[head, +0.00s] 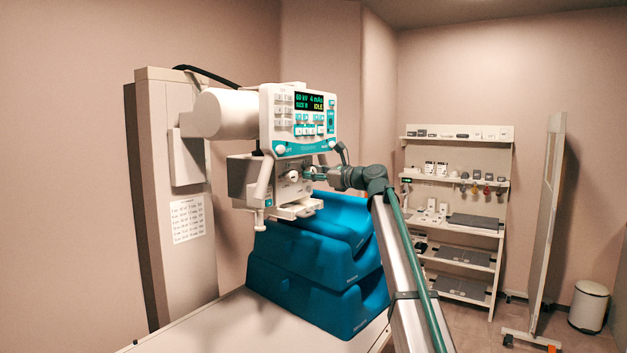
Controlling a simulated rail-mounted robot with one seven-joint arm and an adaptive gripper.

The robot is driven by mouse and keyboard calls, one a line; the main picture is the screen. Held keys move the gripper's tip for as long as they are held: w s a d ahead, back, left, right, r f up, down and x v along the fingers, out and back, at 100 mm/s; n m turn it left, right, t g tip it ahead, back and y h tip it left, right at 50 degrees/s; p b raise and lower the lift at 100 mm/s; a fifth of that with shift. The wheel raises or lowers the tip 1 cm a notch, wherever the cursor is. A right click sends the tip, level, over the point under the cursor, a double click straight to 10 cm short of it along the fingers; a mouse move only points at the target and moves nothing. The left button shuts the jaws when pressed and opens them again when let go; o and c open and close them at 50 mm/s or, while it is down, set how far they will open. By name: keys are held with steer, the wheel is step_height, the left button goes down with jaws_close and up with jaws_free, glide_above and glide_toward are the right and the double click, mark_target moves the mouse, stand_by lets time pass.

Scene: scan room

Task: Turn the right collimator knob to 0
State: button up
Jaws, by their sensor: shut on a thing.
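The x-ray tube head has a control panel (297,120) with a lit display reading IDLE. A round light knob (293,174) shows left of my fingertips. My gripper (308,174) reaches in from the right, level with the knobs, and its fingers are shut at the right knob on the front face. The right knob itself is mostly hidden by the fingers, and its scale and setting are too small to read.
Blue stacked cushions (330,290) stand on the white table (215,325) just below the collimator. A handle (263,180) hangs close at its left. The tube column (175,240) stands behind. A shelf rack (458,140), a screen (548,210) and a bin (588,306) are farther right.

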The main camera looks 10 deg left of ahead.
steer(key=n+b, duration=0.2)
steer(key=n, duration=0.1)
steer(key=n+b, duration=0.2)
steer(key=shift+f+n, duration=0.2)
steer(key=shift+n, duration=0.2)
steer(key=shift+r+n+b, duration=0.15)
steer(key=shift+n+b, duration=1.3)
steer(key=shift+n, duration=0.35)
steer(key=o, duration=1.1)
steer(key=shift+o, duration=0.2)
steer(key=v, duration=1.2)
